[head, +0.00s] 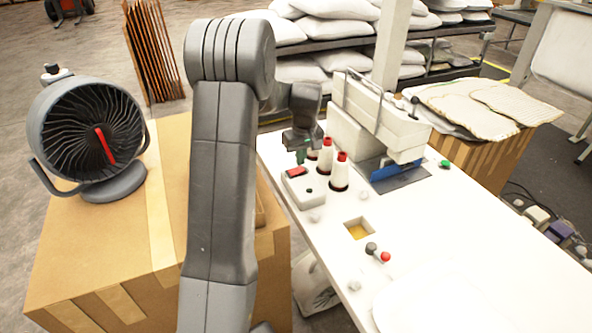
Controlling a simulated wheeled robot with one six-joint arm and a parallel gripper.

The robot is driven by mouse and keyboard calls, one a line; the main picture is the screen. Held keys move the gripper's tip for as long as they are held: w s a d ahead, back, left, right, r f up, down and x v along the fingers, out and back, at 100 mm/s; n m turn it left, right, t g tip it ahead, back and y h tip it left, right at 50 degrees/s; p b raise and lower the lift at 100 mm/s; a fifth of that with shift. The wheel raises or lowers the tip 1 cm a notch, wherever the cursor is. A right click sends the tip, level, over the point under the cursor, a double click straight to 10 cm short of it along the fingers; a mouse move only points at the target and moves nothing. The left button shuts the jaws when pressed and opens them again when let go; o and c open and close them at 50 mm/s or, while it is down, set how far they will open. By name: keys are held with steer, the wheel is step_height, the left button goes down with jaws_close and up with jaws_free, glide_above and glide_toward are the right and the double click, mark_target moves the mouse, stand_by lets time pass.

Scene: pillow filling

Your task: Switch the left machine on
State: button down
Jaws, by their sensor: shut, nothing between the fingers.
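A white sewing machine (385,120) stands on the white worktable (450,240), with a blue part under its head. A pale control box (309,190) with a red rocker switch (296,172) and a small black knob sits at the table's left edge. My gripper (303,158) is shut and empty, pointing down just above and behind the box. Whether its tips touch the box cannot be told. A green button (445,164) lies right of the machine. A second machine is not clearly seen.
Red-topped thread cones (341,172) stand close to the right of my gripper. A small lever with a red knob (385,257) is near a square table opening (359,229). A grey fan (88,140) stands on a cardboard box (90,255) at left. Pillows (335,35) fill the shelves behind.

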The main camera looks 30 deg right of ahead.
mark_target(301, 169)
steer(key=shift+f+b, duration=0.6)
steer(key=shift+f, duration=0.25)
stand_by(0.9)
steer(key=shift+r+p, duration=2.25)
steer(key=shift+r, duration=1.3)
steer(key=shift+f, duration=0.15)
steer(key=shift+f+b, duration=2.3)
steer(key=shift+f, duration=1.15)
steer(key=shift+r, duration=0.1)
steer(key=shift+r, duration=0.2)
